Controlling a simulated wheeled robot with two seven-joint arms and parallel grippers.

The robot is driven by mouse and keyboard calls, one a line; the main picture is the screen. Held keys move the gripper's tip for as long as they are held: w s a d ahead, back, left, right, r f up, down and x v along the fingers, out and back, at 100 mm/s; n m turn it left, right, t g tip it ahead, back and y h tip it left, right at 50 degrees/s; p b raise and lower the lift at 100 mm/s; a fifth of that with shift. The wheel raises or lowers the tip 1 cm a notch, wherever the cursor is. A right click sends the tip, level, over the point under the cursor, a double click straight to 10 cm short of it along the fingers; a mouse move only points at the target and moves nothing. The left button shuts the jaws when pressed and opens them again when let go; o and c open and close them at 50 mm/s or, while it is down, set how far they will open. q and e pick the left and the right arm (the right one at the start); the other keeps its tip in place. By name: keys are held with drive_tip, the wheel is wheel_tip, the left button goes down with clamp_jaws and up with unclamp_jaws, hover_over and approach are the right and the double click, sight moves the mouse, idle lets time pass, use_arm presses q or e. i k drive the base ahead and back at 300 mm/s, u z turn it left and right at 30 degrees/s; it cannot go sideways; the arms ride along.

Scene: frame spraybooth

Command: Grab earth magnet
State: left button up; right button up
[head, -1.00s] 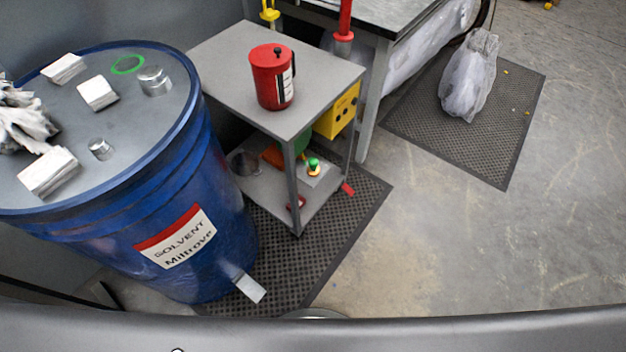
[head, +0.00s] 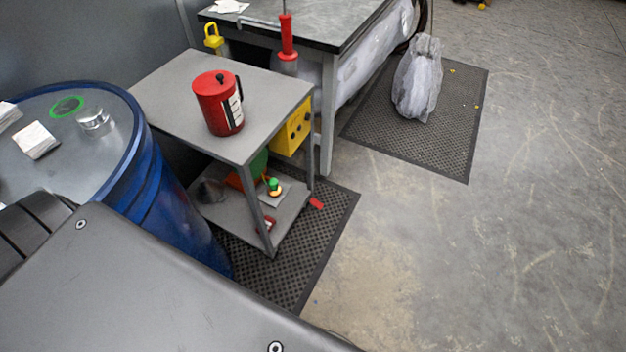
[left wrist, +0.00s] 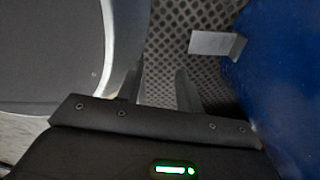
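No object is clearly marked as the earth magnet. A small green and yellow piece (head: 273,187) stands on a light plate on the cart's lower shelf. A shiny metal cylinder (head: 95,122) stands on the blue drum's lid near a green ring (head: 67,106). I cannot tell whether either is the magnet. My left gripper (left wrist: 160,82) shows in the left wrist view with its two fingers apart and nothing between them. It is above the dark mat, beside the drum. My left arm covers the lower left of the head view. My right gripper is in no view.
The grey cart (head: 168,72) carries a red canister (head: 216,105) on top. The blue drum (head: 165,200) stands left of it; its metal tab (left wrist: 210,43) juts out near my left gripper. A workbench (head: 350,25) stands behind. A bagged item (head: 417,80) sits on another mat. Floor at right is clear.

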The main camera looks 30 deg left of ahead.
sight(274, 190)
drive_tip(key=z, duration=0.05)
drive_tip(key=i, duration=3.45)
drive_tip(key=u, duration=3.55)
